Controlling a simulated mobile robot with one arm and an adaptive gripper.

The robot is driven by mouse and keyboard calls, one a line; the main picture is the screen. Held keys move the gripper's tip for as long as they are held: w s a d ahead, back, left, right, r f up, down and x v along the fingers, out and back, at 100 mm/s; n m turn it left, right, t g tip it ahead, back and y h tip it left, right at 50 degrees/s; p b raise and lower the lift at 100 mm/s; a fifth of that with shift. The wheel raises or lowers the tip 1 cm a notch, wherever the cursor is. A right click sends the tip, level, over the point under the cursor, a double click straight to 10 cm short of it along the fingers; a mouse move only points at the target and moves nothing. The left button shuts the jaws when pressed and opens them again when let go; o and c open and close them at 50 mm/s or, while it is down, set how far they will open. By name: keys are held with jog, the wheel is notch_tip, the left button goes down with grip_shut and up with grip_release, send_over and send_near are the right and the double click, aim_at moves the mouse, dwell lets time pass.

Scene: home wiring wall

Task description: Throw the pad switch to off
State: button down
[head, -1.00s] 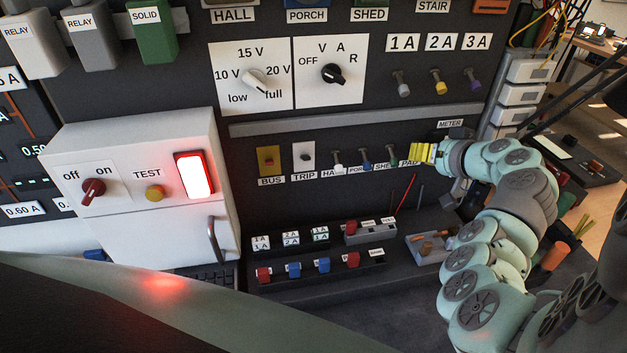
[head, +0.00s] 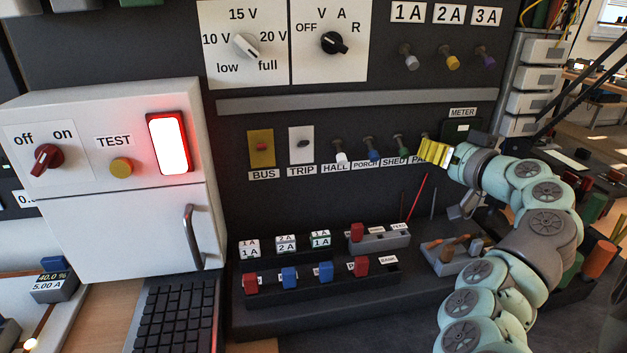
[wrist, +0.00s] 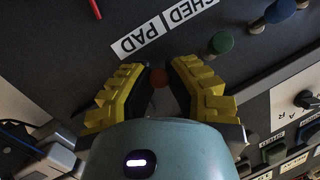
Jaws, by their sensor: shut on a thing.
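In the head view my gripper (head: 426,151) comes in from the right against the wall panel, at the right end of the switch row. There its fingers cover most of the pad switch and part of its label, and I cannot tell which way the lever points. The green shed switch (head: 400,146) stands just left of the fingers; it also shows in the wrist view (wrist: 220,44).
The blue porch switch (head: 371,148) and white hall switch (head: 340,150) continue the row leftward. A grey rail (head: 350,101) runs above. The METER label (head: 463,112) is just above my gripper. Red and dark rods (head: 417,196) stand below.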

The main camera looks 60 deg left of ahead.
jog(key=shift+f, duration=0.2)
jog(key=c, duration=0.9)
grip_release()
jog(key=shift+r, duration=0.15)
jog(key=d, duration=0.4)
jog(key=s+d+r, duration=0.1)
jog(key=d, duration=0.6)
jog(key=shift+s+d+r, duration=0.25)
jog(key=shift+s+d, duration=0.15)
